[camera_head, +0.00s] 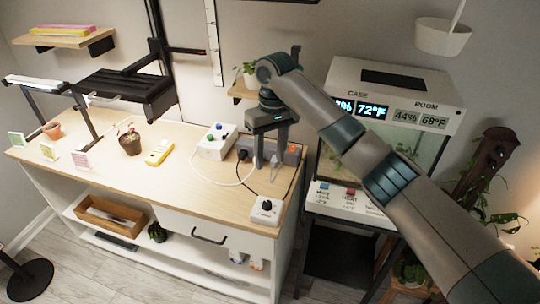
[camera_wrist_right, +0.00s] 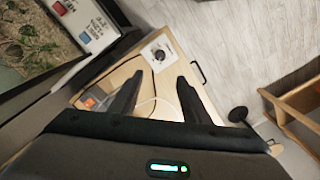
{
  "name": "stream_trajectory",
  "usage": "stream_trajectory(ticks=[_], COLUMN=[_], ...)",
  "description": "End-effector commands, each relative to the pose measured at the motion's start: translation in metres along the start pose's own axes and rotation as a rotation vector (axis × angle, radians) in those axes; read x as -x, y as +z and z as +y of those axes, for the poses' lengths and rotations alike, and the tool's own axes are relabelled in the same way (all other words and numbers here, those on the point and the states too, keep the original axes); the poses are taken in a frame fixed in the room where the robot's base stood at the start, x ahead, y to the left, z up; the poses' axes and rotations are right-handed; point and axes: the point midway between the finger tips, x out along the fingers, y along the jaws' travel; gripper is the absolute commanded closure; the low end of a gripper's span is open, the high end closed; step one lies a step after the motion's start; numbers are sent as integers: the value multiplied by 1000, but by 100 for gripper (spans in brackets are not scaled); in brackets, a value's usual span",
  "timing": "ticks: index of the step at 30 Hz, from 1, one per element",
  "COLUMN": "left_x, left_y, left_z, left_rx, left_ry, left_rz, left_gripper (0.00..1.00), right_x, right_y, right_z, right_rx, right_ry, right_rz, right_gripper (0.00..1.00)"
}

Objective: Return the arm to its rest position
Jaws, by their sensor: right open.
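My right arm (camera_head: 345,135) comes in from the lower right and reaches across the front of the glass case to the right end of the wooden bench top. My right gripper (camera_head: 266,162) points down with its two fingers apart and nothing between them. It is above the bench's right end, in front of a grey and orange box. In the right wrist view the open gripper (camera_wrist_right: 158,88) shows both dark fingers, with bench top and a cable between them. My left arm and gripper are not in view.
A white dial box (camera_head: 265,208) sits at the bench's front right corner, and a white box with knobs (camera_head: 216,141) stands left of the gripper. The grey and orange box (camera_head: 291,153) is close behind it. The glass case (camera_head: 425,115) stands right. Bench space (camera_head: 190,185) at front is clear.

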Motion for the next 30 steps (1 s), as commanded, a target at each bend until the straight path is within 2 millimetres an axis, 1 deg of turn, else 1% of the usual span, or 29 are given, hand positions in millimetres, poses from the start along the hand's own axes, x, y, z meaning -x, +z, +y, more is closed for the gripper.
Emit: stream_trajectory(ticks=[8,11,14,17,20,24,30], left_x=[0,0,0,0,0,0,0], left_y=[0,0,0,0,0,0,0], left_z=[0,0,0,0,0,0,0], left_rx=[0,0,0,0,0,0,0], left_ry=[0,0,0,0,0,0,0], left_rz=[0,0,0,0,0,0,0], left_gripper=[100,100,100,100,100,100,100], right_x=[-1,-7,-20,-42,-68,-110,-162], right_y=[0,2,6,13,23,43,78], right_z=[0,-2,-6,-13,-22,-36,-53], right_rx=[1,5,14,27,41,54,47], right_ry=[-1,-6,-18,-39,-66,-108,-161], right_rz=[0,2,7,17,37,74,133], right_gripper=[57,57,57,57,57,57,57])
